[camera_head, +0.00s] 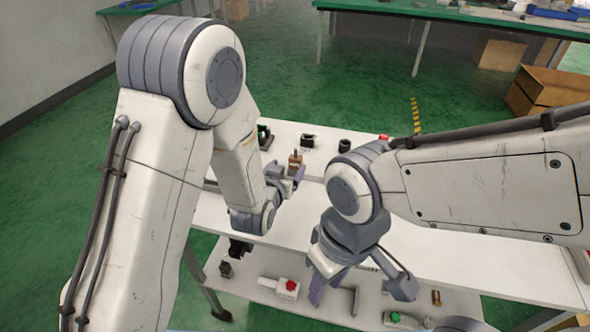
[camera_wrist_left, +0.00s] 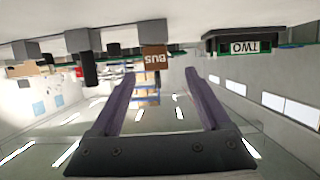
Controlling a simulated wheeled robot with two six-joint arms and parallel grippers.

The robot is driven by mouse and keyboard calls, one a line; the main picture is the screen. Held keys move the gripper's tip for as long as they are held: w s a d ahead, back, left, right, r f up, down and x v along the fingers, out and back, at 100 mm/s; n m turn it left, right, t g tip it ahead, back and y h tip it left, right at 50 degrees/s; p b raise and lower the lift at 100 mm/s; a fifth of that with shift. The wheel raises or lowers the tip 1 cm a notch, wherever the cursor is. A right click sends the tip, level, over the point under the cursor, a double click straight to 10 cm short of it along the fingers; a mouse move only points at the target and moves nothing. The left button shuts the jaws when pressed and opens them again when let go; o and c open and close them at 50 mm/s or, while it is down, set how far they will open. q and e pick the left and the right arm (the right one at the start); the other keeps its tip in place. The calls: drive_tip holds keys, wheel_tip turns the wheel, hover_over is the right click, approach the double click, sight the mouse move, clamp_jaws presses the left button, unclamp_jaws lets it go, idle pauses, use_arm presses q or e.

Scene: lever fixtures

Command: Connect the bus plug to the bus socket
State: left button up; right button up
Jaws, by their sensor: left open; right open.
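A small brown block (camera_head: 295,161) stands on the white upper tabletop. In the left wrist view, which is upside down, the block (camera_wrist_left: 155,58) carries the label BUS; I cannot tell whether it is the plug or the socket. My left gripper (camera_head: 286,174) is close to this block. In its wrist view the open fingers (camera_wrist_left: 158,78) are spread, with the block just ahead between their tips and nothing clearly held. My right gripper (camera_head: 358,287) points down in front of the table, open and empty. No second part labelled BUS is readable.
A dark fixture labelled TWO (camera_wrist_left: 243,46) stands beside the block. Black fixtures (camera_head: 308,141) and a red piece (camera_head: 383,137) line the table's far side. The lower shelf (camera_head: 255,292) holds a red-knobbed white box (camera_head: 281,288), a green knob (camera_head: 395,317) and a bronze cylinder (camera_head: 436,297).

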sight(294, 160)
use_arm(q)
drive_tip(key=x, duration=0.2)
drive_tip(key=p+x, duration=0.1)
drive_tip(key=x, duration=0.3)
drive_tip(key=shift+w+d, duration=0.25)
drive_tip(key=shift+d, duration=0.15)
drive_tip(key=shift+r, duration=0.1)
clamp_jaws()
